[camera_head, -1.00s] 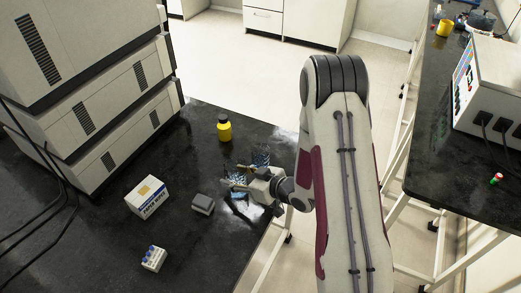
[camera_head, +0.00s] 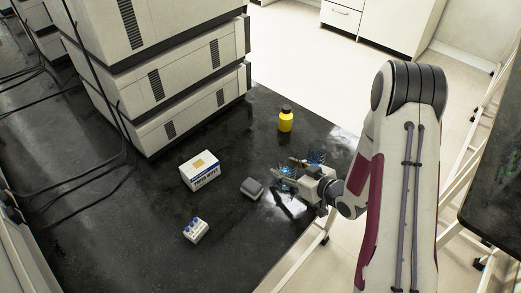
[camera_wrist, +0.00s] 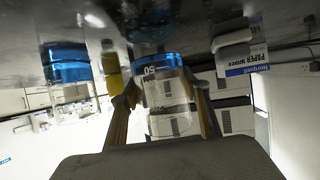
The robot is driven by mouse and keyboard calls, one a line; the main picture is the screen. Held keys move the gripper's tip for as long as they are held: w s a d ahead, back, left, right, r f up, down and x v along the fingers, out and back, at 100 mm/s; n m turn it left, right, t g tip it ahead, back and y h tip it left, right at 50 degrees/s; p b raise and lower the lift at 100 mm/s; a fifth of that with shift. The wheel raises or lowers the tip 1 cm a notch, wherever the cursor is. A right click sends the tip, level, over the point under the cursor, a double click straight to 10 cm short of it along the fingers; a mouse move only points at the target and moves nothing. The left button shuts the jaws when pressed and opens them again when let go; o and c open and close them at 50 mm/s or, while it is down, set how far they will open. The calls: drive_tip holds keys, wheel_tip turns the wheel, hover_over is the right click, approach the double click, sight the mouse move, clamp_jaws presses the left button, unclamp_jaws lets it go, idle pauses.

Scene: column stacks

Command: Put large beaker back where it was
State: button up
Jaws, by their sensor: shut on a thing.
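My gripper (camera_head: 298,167) is shut on a clear beaker (camera_wrist: 165,97) with blue liquid at its base, at the right edge of the black bench. One finger is on each side of it in the wrist view, where the bench shows at the top. The beaker (camera_head: 287,173) is partly hidden by the fingers in the head view. Its base is close to the bench top; I cannot tell whether it touches. A second beaker with blue liquid (camera_head: 316,157) stands just behind my gripper, and it also shows at the left of the wrist view (camera_wrist: 66,63).
A yellow bottle (camera_head: 286,121) with a black cap stands behind the beakers. A small grey box (camera_head: 252,188), a paper wipes box (camera_head: 203,171) and a rack with blue-capped vials (camera_head: 196,230) stand to the left. Stacked instruments (camera_head: 165,75) fill the back left. The bench front is clear.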

drive_tip(key=w+a+r+n+g+y, duration=0.2)
drive_tip(key=w+a+r+n, duration=0.1)
drive_tip(key=w+a+r, duration=0.65)
hover_over(249, 152)
drive_tip(key=shift+f, duration=0.4)
drive_tip(key=shift+f, duration=3.1)
drive_tip(key=shift+f, duration=0.1)
drive_tip(key=shift+f, duration=1.8)
drive_tip(key=shift+f, duration=0.1)
